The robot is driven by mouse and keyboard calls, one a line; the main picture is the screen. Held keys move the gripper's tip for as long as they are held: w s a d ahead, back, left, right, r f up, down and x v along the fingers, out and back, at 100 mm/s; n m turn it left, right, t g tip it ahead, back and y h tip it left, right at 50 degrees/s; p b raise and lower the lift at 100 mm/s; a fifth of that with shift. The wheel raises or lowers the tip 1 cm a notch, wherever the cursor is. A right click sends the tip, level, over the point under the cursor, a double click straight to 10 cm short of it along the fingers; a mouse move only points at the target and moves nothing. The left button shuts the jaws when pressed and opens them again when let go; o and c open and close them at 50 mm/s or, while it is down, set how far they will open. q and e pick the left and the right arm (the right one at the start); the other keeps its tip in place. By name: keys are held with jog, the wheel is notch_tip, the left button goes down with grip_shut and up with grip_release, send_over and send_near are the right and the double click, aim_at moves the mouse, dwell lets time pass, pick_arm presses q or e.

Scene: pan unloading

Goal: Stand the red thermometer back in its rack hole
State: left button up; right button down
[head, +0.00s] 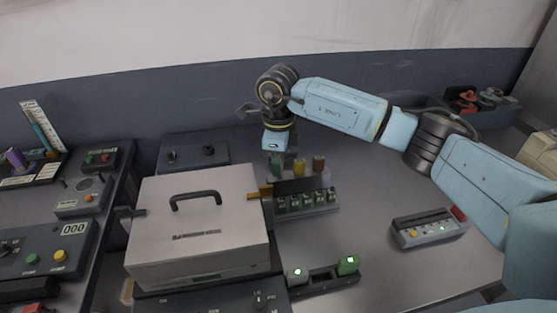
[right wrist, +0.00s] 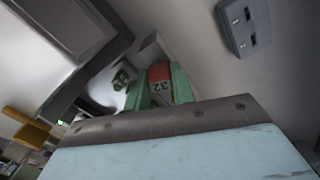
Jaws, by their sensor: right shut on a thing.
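My right gripper (head: 277,160) reaches in from the right and points down at the back of the rack. In the right wrist view its green fingers (right wrist: 159,92) are shut on a red piece marked 32 (right wrist: 159,76), which I take to be the red thermometer. Its lower part is hidden there, and in the head view the gripper covers it. The rack (head: 306,209) is dark with several green-marked slots along its front. My left gripper is not in view.
A large pale case (head: 197,225) with a black handle stands just left of the rack. A grey button box (head: 428,229) lies to the right. A dark unit with green lights (head: 325,278) sits in front.

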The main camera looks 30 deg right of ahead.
jog(key=shift+f, duration=0.45)
jog(key=c, duration=1.1)
grip_release()
notch_tip(320, 180, up, 13)
jog(key=shift+r, duration=0.2)
